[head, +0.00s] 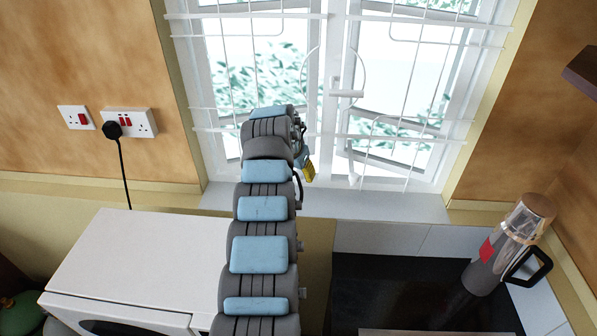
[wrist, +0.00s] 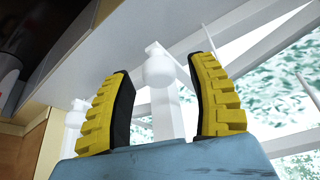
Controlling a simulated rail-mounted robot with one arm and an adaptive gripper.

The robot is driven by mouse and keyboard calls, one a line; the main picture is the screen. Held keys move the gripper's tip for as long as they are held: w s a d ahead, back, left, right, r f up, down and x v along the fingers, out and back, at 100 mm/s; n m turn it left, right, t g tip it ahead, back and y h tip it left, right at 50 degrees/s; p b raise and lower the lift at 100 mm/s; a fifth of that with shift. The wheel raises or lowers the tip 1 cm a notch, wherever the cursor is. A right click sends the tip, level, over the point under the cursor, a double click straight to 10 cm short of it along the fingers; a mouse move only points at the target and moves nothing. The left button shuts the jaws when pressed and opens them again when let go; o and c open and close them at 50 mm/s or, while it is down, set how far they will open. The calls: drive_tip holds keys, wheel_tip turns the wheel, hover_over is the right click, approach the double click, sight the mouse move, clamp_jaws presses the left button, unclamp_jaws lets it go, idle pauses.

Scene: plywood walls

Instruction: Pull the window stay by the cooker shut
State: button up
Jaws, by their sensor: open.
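The window (head: 335,100) has white frames with white bars in front, and its panes stand at an angle. My gripper (head: 309,168) is low in front of the window, mostly hidden behind my arm in the head view. In the wrist view my gripper (wrist: 162,72) is open, with yellow-and-black fingers apart. A white rounded knob (wrist: 159,70), seemingly part of a window stay, appears between the fingertips. I cannot tell whether it lies between them in depth; no contact is visible. A second white knob (wrist: 75,117) shows left of the fingers.
A white appliance (head: 135,260) stands at lower left, below a socket with a black plug (head: 113,129). A grey flask (head: 500,250) stands at right by the dark worktop (head: 400,285). The white sill (head: 395,206) is clear right of my arm. A shelf (head: 583,72) juts at upper right.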

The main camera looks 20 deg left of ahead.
drive_tip(key=shift+f, duration=0.25)
drive_tip(key=shift+w, duration=0.1)
clamp_jaws()
